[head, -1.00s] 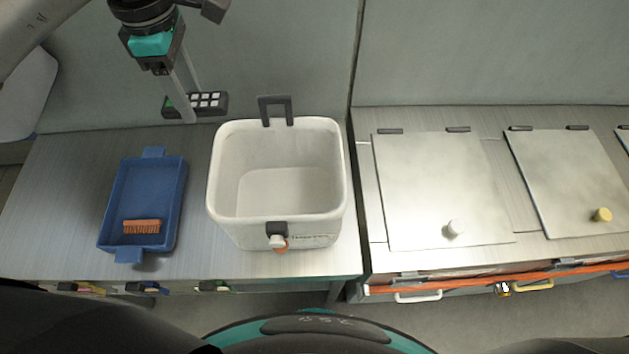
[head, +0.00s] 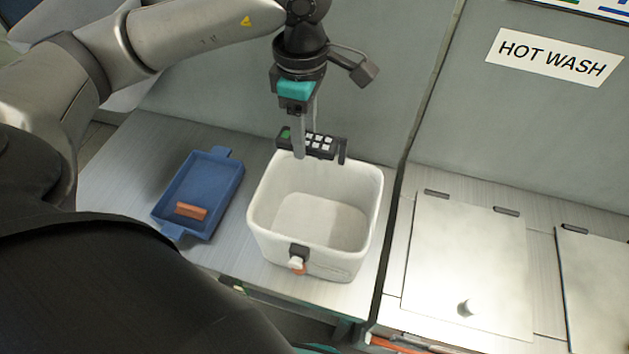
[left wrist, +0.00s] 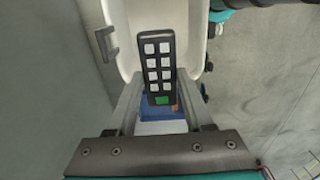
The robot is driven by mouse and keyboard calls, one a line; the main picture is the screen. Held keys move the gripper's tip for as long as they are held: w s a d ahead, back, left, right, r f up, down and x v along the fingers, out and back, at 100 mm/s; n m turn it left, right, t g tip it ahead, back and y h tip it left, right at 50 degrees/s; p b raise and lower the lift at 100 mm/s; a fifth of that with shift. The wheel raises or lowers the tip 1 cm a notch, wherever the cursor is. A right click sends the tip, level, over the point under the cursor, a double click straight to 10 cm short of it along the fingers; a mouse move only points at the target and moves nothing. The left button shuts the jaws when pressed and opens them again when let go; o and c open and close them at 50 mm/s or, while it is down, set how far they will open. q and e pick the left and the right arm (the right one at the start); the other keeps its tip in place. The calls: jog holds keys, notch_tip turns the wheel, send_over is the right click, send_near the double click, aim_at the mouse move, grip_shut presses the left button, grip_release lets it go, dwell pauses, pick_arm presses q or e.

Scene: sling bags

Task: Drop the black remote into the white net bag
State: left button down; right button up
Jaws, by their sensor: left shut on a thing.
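The black remote (head: 320,146) has light square buttons and one green button. My left gripper (head: 304,152) is shut on it and holds it at the back rim of the white open-topped bag (head: 268,232). The left wrist view shows the remote (left wrist: 160,48) between the two fingers of my left gripper (left wrist: 158,100), with its green end near them. The white bag (left wrist: 126,42) is beyond it there. The bag looks stiff, with an empty inside and a dark clip on the front. My right gripper is not in view.
A blue tray (head: 222,192) with an orange-brown brush (head: 191,211) lies left of the bag. Pale lidded panels (head: 465,265) are set in the counter at the right. A wall with a HOT WASH sign (head: 554,58) rises behind.

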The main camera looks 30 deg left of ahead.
pick_arm(q)
jog(key=shift+f+b, duration=0.45)
jog(key=shift+f, duration=0.85)
jog(key=shift+c, duration=1.1)
grip_release()
jog(key=shift+r, duration=0.1)
notch_tip(320, 180, up, 8)
jog(key=shift+r+b, duration=0.25)
jog(key=shift+b, duration=0.15)
notch_tip(320, 180, up, 7)
jog(key=p, duration=0.1)
jog(key=shift+f, duration=0.15)
